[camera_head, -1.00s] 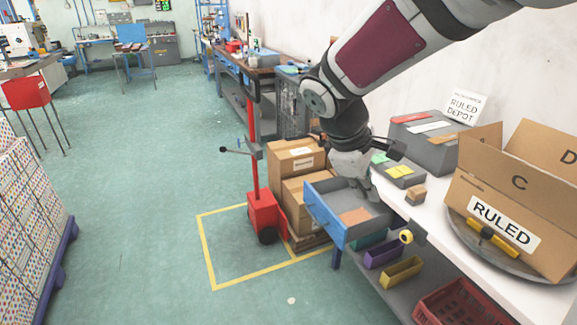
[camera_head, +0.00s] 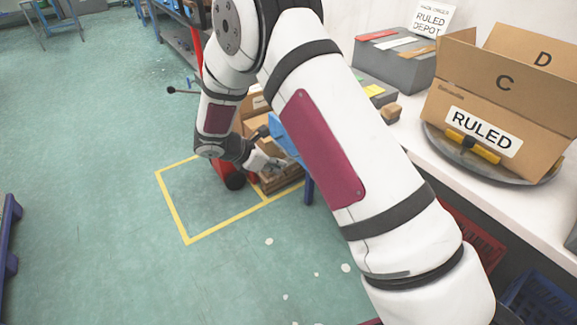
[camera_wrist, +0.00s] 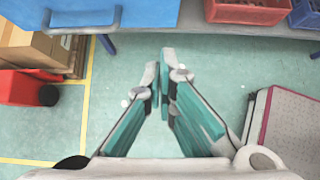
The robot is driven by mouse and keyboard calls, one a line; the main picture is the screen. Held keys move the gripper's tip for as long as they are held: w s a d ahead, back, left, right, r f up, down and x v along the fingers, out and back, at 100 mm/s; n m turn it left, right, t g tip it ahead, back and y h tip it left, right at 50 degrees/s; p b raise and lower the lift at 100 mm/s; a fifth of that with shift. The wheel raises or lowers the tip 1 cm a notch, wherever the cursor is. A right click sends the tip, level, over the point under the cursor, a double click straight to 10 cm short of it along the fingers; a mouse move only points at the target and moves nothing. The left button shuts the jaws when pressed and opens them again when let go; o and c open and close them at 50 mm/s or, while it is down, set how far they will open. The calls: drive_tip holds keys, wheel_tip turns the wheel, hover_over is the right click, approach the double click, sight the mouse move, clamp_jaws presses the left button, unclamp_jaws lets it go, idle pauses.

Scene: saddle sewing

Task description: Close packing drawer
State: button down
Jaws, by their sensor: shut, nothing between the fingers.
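The packing drawer (camera_head: 284,135) is mostly hidden behind my arm in the head view; only part of its blue front shows. In the wrist view the blue drawer front (camera_wrist: 150,13) crosses the top left, with a grey handle (camera_wrist: 84,18) on it. How far the drawer stands out cannot be told now. My gripper (camera_head: 266,160) is low on the outer side of the drawer, over the floor side. In the wrist view my gripper (camera_wrist: 159,72) is shut and empty, its fingertips below the drawer front in the picture and apart from it.
Cardboard boxes (camera_wrist: 25,45) and a red pallet truck (camera_wrist: 18,88) stand left of the drawer. A red crate (camera_wrist: 245,11) and a blue crate (camera_wrist: 305,14) are to its right. The RULED carton (camera_head: 500,85) is on the worktop. Green floor (camera_head: 100,130) is free in front.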

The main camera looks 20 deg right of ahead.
drive_tip(key=d+r+x, duration=0.2)
drive_tip(key=x, duration=0.9)
drive_tip(key=shift+w+d+f, duration=0.25)
drive_tip(key=shift+w+f, duration=0.05)
drive_tip(key=shift+w, duration=0.05)
drive_tip(key=w+d+b, duration=0.2)
drive_tip(key=d, duration=0.5)
drive_tip(key=w+d+b, duration=0.1)
drive_tip(key=w+d, duration=0.1)
drive_tip(key=d, duration=0.4)
drive_tip(key=w+d+b, duration=0.2)
drive_tip(key=d, duration=0.5)
drive_tip(key=shift+w+d+b, duration=0.3)
drive_tip(key=shift+w+d, duration=0.25)
drive_tip(key=shift+d, duration=0.5)
drive_tip(key=shift+d+r, duration=0.1)
